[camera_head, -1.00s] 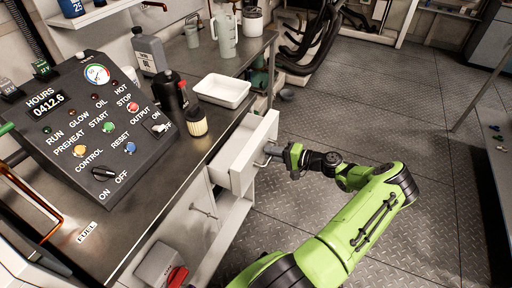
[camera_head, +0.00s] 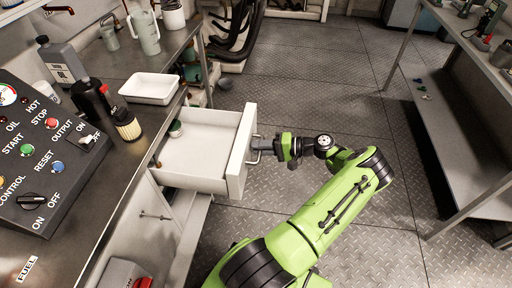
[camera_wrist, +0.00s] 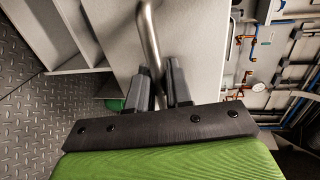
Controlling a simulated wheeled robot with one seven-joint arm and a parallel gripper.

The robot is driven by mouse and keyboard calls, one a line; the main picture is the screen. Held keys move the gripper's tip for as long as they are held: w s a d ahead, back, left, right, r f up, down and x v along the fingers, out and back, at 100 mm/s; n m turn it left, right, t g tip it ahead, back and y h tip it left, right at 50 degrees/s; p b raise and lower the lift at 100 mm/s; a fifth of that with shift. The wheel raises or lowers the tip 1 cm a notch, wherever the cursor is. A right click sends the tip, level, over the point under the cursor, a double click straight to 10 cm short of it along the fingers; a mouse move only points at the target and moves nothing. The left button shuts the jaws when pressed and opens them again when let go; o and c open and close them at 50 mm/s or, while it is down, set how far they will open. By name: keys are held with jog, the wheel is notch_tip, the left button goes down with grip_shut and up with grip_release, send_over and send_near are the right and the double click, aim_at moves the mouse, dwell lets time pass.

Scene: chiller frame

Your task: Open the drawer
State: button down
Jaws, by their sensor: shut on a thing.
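The white drawer (camera_head: 196,156) stands well out from under the metal counter in the head view, and its inside shows. A small green and white round item (camera_head: 175,128) lies in it near the back left. The drawer's metal handle (camera_head: 263,149) is on its front panel. My gripper (camera_head: 260,146) is at the handle, shut on it. In the wrist view the handle (camera_wrist: 149,40) runs as a curved bar down between the two dark fingers of my gripper (camera_wrist: 160,88). The exact contact of the fingertips is hard to see.
The counter (camera_head: 108,180) carries a control panel (camera_head: 45,150), a white tray (camera_head: 150,88), a black bottle (camera_head: 90,98) and a grey jug (camera_head: 146,32). A metal table (camera_head: 455,130) stands on the right. The plate floor (camera_head: 330,90) between them is clear.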

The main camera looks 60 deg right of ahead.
jog(key=c, duration=1.2)
grip_release()
jog(key=p+v, duration=0.1)
jog(key=v, duration=1.4)
jog(key=shift+s, duration=0.4)
